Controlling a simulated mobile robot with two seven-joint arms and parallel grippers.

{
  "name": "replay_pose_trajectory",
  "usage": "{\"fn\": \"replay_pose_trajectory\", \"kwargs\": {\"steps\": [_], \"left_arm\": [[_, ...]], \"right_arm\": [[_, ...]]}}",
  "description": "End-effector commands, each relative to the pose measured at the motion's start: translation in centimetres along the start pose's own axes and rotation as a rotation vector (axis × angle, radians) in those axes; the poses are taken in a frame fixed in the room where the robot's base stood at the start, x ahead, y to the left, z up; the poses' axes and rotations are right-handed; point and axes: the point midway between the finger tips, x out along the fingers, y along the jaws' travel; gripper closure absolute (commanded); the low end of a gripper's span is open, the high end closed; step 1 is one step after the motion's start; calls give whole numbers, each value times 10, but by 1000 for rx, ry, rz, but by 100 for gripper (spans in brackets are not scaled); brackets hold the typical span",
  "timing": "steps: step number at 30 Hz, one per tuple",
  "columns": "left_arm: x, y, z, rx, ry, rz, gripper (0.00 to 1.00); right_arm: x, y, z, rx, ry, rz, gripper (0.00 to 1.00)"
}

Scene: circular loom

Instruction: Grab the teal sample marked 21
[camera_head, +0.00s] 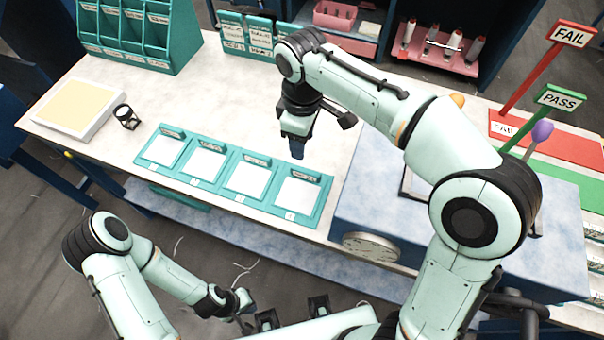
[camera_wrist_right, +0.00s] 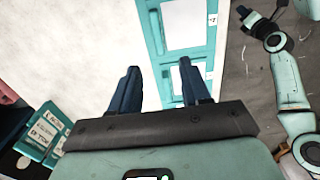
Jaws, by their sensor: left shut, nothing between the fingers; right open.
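No number 21 is legible, so I cannot tell which thing is the teal sample. Teal cards with white labels (camera_head: 246,35) stand at the back of the table; they also show at the lower left of the right wrist view (camera_wrist_right: 42,133). A teal tray (camera_head: 327,200) with several white pads lies along the front edge, a small labelled teal block behind each pad. My right gripper (camera_head: 297,150) points down above the table behind the tray's right end; its fingers are apart and empty in the wrist view (camera_wrist_right: 158,88). My left gripper (camera_head: 243,302) is shut and empty, low before the table.
A teal compartment rack (camera_head: 140,35) stands at the back left. A cream panel (camera_head: 72,108) and a small black cylinder (camera_head: 127,117) lie left. A pink rack with tubes (camera_head: 437,48) is behind. FAIL (camera_head: 572,35) and PASS (camera_head: 560,98) signs stand right. The table's middle is clear.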

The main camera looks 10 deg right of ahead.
Motion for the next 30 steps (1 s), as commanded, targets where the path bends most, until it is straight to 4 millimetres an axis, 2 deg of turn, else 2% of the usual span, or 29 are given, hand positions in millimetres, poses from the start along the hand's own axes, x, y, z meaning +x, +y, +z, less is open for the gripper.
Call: {"fn": "replay_pose_trajectory", "kwargs": {"steps": [1,3,7,14,24,30], "left_arm": [[6,-3,2,-2,-4,-2,100],[9,-5,4,-3,-6,-2,100],[13,-7,5,-4,-9,-3,100],[16,-8,6,-4,-9,-3,100],[22,-10,7,-4,-12,-4,100],[22,-10,7,-4,-12,-4,100]], "right_arm": [[15,-1,2,0,-6,-4,53],[30,-1,2,1,-6,-4,53],[51,0,2,1,-4,-3,53],[67,1,2,1,-3,-1,53],[112,6,7,1,-3,-2,53],[116,6,7,1,0,-1,53]]}}
